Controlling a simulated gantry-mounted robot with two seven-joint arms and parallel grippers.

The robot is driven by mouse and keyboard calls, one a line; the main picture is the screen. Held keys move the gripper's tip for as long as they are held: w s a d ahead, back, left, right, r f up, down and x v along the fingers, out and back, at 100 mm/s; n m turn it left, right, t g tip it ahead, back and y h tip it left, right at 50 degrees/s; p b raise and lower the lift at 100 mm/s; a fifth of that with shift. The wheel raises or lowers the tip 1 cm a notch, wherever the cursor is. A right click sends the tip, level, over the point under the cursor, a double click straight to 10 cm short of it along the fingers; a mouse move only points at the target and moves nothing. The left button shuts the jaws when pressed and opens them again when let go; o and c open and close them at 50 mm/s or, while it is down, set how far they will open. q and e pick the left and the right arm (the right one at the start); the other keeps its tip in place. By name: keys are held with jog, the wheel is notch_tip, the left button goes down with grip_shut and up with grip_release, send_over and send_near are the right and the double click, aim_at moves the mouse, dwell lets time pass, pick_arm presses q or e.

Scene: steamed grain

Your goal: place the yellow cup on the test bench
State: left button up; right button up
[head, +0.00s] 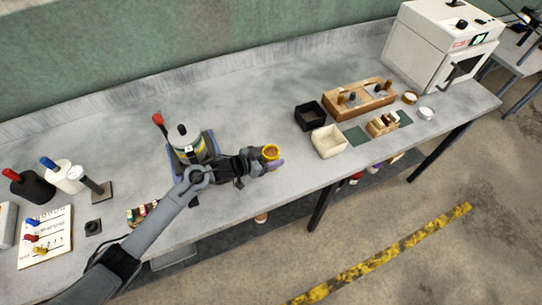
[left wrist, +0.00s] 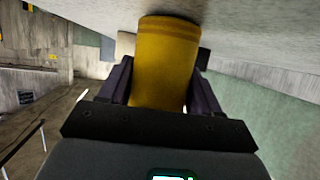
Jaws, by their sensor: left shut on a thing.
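The yellow cup (head: 270,152) is near the front edge of the grey test bench (head: 262,196), right of the bottle stand. My left gripper (head: 268,163) is shut on it from the left. In the left wrist view the cup (left wrist: 165,62) fills the space between the two dark fingers of the gripper (left wrist: 163,85). The cup looks upright in the head view, with its open top showing. I cannot tell whether its base touches the bench. My right gripper is not in view.
A white bottle (head: 185,143) on a stand is behind my left arm. A cream box (head: 328,141), a black box (head: 309,116) and a wooden rack (head: 358,98) stand to the right. A white oven (head: 440,45) is at the far right. The bench behind the cup is clear.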

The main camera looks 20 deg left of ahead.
pick_arm(q)
jog(key=shift+f, duration=0.1)
jog(key=o, duration=0.7)
jog(key=shift+f, duration=0.1)
jog(key=o, duration=0.4)
jog(key=shift+o, duration=0.2)
